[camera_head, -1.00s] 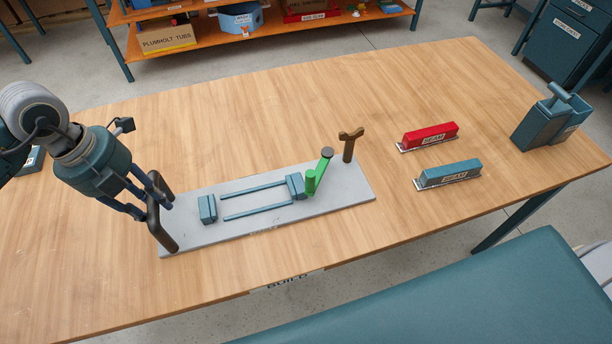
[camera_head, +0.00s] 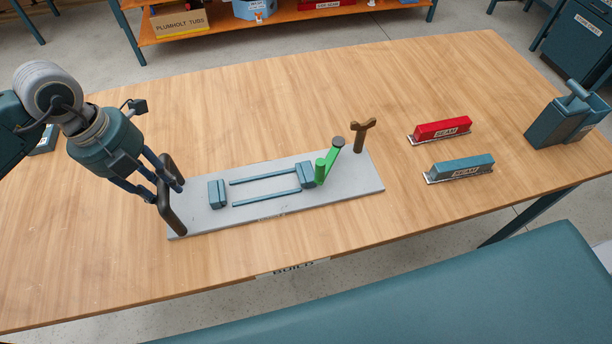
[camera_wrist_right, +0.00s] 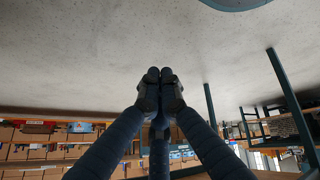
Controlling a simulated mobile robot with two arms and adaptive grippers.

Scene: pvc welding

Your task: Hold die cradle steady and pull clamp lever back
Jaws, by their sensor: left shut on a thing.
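The die cradle (camera_head: 270,207) is a grey flat plate on the wooden table, with blue blocks and two parallel blue rails. A dark upright handle (camera_head: 172,215) stands at its left end. My left gripper (camera_head: 170,190) is shut on this handle. The clamp lever (camera_head: 329,161), green with a dark round knob, stands tilted up at the right blue block. A brown forked post (camera_head: 360,136) rises at the cradle's right end. My right gripper (camera_wrist_right: 159,76) shows only in the right wrist view, its fingers together and empty, with bare floor beyond.
A red SEAM block (camera_head: 441,130) and a blue SEAM block (camera_head: 460,168) lie right of the cradle. A blue-grey caddy (camera_head: 560,120) stands at the table's right end. A blue padded surface (camera_head: 450,300) lies in front. The table behind the cradle is clear.

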